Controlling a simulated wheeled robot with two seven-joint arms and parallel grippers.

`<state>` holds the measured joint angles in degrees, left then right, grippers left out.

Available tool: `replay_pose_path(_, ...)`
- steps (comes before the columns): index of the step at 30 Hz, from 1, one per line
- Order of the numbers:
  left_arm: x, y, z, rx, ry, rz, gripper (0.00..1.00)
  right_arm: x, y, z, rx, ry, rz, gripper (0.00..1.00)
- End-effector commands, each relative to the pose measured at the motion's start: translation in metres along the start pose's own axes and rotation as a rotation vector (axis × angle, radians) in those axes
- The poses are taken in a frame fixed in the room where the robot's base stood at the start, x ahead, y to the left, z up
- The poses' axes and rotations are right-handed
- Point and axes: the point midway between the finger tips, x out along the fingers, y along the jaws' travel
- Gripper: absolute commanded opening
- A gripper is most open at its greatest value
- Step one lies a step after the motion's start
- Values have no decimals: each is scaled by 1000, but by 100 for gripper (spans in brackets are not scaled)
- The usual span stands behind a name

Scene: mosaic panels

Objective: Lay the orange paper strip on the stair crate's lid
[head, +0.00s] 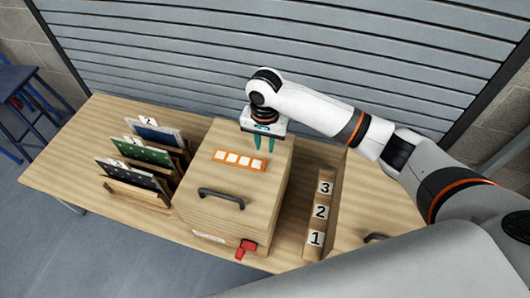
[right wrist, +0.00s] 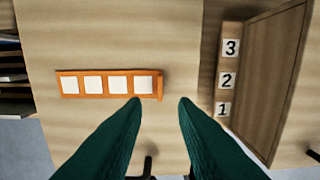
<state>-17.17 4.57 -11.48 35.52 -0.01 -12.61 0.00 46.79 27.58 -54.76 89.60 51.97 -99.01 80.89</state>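The orange paper strip (head: 239,160) has a row of white squares and lies flat on the lid of the wooden crate (head: 218,181). It also shows in the right wrist view (right wrist: 108,84), left of my fingers. My right gripper (head: 264,146) is above the lid, just behind the strip's right end in the head view. Its two green fingers (right wrist: 161,102) are apart with nothing between them. The strip is apart from the fingers, free on the lid. My left gripper is not in view.
Panels numbered 1 to 3 stand in wooden racks (head: 137,191) left of the crate. A stepped block numbered 1, 2, 3 (head: 320,212) stands to the right. The crate has a dark handle (head: 221,196) and a red latch (head: 246,248). Table (head: 85,150) is bare at far left.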

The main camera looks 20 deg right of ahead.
Motion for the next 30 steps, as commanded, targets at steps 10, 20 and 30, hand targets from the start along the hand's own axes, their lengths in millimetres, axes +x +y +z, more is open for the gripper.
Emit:
replay_pose_path(10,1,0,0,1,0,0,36,-44,0,0,0,-1,1,26)
replay_pose_path(20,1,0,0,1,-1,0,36,-46,0,0,0,0,0,26)
replay_pose_path(30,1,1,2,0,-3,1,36,-46,0,0,0,1,0,26)
